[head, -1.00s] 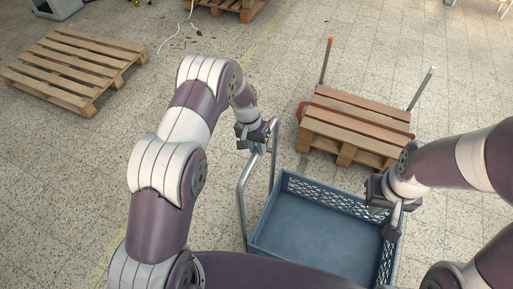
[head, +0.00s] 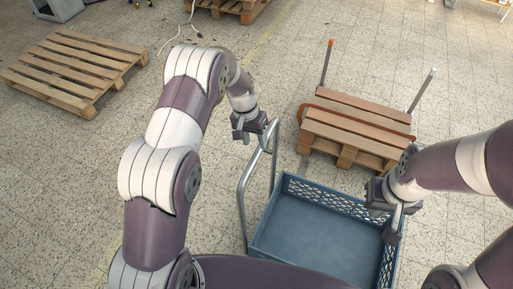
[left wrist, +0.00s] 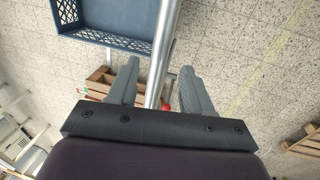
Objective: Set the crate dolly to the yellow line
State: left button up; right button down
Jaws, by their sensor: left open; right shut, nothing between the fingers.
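The crate dolly is a blue-grey open crate (head: 318,232) with a bent metal push handle (head: 244,190) on its left side. It stands at the bottom middle of the head view, and the crate looks empty. My left gripper (head: 256,134) is open at the top of the handle. In the left wrist view the handle bar (left wrist: 162,50) shows between the spread fingers (left wrist: 158,85); whether they touch it I cannot tell. My right gripper (head: 392,222) is shut and empty over the crate's right rim. The faint yellow line (head: 262,42) runs along the floor left of the dolly, partly behind my left arm.
A small wooden pallet (head: 352,128) with two upright posts stands just beyond the crate. Another pallet (head: 75,68) lies at the upper left, with a white cable (head: 168,40) on the floor beside it. The tiled floor between is clear.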

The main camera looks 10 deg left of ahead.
pick_arm(q)
notch_tip(320, 180, up, 8)
jog(key=a+b, duration=0.1)
jog(key=shift+a+r, duration=0.2)
jog(key=shift+a, duration=0.15)
